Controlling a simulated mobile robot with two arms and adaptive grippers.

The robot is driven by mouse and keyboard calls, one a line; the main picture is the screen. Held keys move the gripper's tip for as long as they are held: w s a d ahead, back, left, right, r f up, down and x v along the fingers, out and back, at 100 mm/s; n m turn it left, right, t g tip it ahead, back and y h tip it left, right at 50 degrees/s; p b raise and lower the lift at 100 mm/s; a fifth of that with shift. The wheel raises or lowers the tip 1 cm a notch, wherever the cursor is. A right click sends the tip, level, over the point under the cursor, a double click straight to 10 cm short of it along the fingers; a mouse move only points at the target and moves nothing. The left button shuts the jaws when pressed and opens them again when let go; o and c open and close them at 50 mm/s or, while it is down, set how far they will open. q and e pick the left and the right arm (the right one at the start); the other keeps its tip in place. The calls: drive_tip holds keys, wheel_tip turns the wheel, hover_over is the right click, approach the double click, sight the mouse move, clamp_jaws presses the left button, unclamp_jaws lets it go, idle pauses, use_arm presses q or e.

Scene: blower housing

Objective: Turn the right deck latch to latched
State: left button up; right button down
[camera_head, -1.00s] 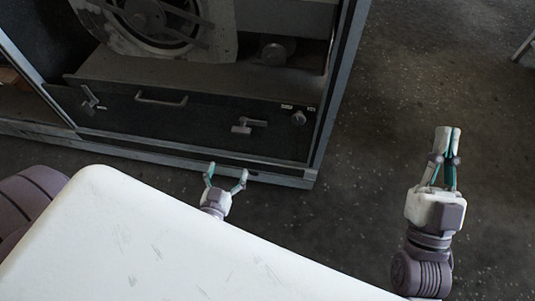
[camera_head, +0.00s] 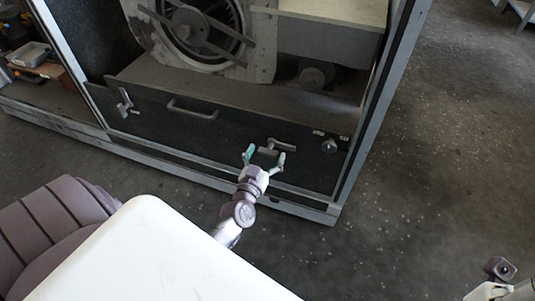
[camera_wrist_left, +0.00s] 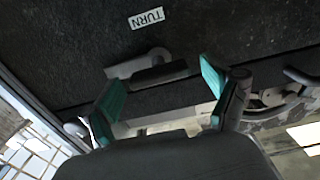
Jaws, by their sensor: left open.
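The right deck latch (camera_head: 284,145) is a grey lever on the dark front panel (camera_head: 225,128). Its lever lies roughly level, along the panel. My left gripper (camera_head: 265,157) is open, just in front of and slightly below the latch, with its fingers spread. In the left wrist view the open teal-padded fingers (camera_wrist_left: 160,92) point towards the latch (camera_wrist_left: 150,66), which shows beyond and between them. I see no grip on it; contact is unclear. My right gripper's fingers are out of view.
A bar handle (camera_head: 193,112) and the left latch (camera_head: 125,103), standing upright, are on the same panel. A round knob (camera_head: 329,146) is right of the right latch. The cabinet frame post (camera_head: 378,95) bounds the panel's right side.

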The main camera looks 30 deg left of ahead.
use_arm(q)
drive_tip(key=shift+w+a, duration=0.1)
drive_tip(key=shift+w, duration=0.4)
clamp_jaws()
